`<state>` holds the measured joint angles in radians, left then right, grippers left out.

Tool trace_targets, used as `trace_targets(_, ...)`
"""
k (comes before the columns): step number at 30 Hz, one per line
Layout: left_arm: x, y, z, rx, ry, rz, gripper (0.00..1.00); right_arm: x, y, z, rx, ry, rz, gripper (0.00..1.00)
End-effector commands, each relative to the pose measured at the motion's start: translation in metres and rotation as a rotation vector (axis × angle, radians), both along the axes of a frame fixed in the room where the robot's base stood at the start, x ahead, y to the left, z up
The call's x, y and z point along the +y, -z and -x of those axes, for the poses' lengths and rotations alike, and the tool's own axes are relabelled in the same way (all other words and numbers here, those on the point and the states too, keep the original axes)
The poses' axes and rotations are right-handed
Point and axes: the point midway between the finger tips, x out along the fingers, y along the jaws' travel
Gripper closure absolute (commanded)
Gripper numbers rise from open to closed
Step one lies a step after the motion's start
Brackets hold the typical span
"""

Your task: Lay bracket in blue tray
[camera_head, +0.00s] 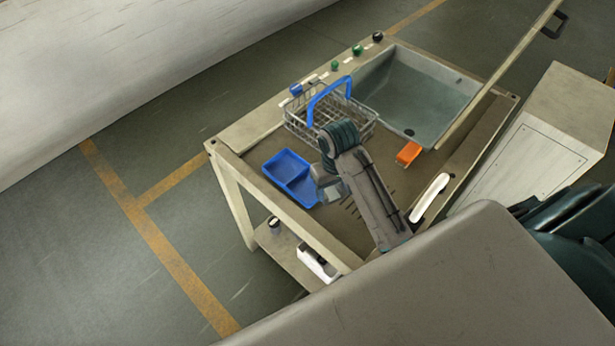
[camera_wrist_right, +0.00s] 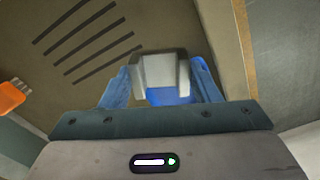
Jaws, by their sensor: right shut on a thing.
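The blue tray (camera_head: 277,166) lies on the bench near its left edge, with a divider splitting it into compartments. My right gripper (camera_head: 329,194) hangs just to the right of the tray. In the right wrist view, my right gripper (camera_wrist_right: 160,84) is shut on a grey bracket (camera_wrist_right: 158,70) between its blue fingers. A strong blue patch below the bracket there looks like part of the tray. I cannot make out the bracket clearly in the head view, nor tell its height above the bench. My left gripper is not in view.
A wire basket (camera_head: 358,118) with a blue handle stands behind the gripper, next to a grey sink basin (camera_head: 425,88). An orange object (camera_head: 408,153) and a white-handled item (camera_head: 430,197) lie to the right. Slots (camera_wrist_right: 90,40) mark the bench top.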

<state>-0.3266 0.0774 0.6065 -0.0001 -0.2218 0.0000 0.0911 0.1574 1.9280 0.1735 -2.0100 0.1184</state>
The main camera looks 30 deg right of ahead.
Motion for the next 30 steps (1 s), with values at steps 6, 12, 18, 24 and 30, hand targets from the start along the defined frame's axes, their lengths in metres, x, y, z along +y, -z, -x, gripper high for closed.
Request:
trace_targets(6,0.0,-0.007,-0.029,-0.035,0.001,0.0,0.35,0.018,0.001,-0.05,0.0,0.0,-0.002,0.82)
trace_targets(12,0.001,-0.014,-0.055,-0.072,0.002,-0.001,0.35,0.023,0.005,-0.067,-0.002,0.001,0.0,0.82)
trace_targets(18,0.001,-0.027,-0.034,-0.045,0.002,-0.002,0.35,0.027,0.018,-0.075,0.005,-0.001,0.0,0.82)
trace_targets(24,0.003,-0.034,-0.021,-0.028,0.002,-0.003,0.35,0.027,0.04,-0.076,-0.001,-0.001,0.0,0.82)
trace_targets(30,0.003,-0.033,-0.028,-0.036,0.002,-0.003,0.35,0.027,0.042,-0.076,-0.002,0.0,0.0,0.82)
